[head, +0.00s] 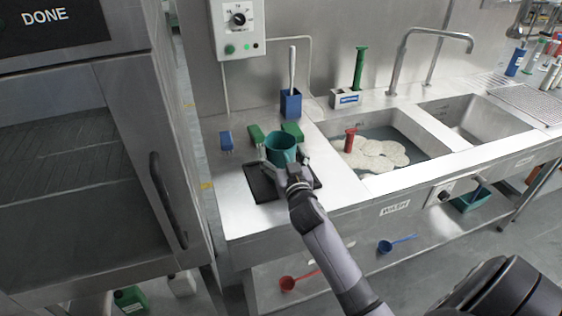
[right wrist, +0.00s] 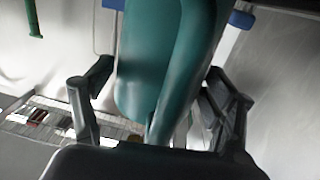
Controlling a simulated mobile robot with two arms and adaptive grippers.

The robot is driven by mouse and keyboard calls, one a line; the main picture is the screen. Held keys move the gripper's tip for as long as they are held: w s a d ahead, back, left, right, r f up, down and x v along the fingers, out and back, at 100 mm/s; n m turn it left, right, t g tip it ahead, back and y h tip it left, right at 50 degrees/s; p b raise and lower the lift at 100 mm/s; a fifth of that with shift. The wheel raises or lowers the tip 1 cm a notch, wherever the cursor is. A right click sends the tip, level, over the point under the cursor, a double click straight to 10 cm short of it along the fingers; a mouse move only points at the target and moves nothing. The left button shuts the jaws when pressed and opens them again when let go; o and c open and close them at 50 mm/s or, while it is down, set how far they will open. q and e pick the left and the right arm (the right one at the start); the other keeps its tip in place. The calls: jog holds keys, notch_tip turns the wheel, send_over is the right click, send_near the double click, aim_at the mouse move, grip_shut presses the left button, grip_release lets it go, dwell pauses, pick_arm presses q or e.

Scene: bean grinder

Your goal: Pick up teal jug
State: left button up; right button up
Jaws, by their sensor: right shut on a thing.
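The teal jug (head: 281,148) is on the left part of the steel counter in the head view, at or just above a black mat (head: 259,184). My right gripper (head: 284,171) is at the near side of the jug and shut on it. The right wrist view shows the jug (right wrist: 150,65) large, with its handle between the two fingers of my right gripper (right wrist: 160,112). The gripper hides the jug's lower near side, so I cannot tell whether the jug touches the mat. My left gripper is not in view.
To the right is a sink basin (head: 390,160) with pale discs and a red-handled tool (head: 350,139). A large steel machine (head: 95,150) stands at left.

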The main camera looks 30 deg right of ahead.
notch_tip(320, 180, up, 20)
jog(key=p, duration=0.2)
jog(key=s+a+f+n+y, duration=0.25)
jog(key=s+a+f, duration=0.25)
jog(key=a+f, duration=0.5)
jog(key=s+a+f+y, duration=0.1)
jog(key=s+a+f, duration=0.1)
jog(key=s, duration=0.4)
jog(key=s+a+f+y, duration=0.1)
jog(key=s+a+f, duration=0.2)
jog(key=s, duration=0.3)
jog(key=s+a+f+n+y, duration=0.1)
jog(key=s+a+f, duration=0.2)
jog(key=s, duration=0.3)
jog(key=shift+s+t, duration=0.2)
jog(key=shift+t, duration=0.2)
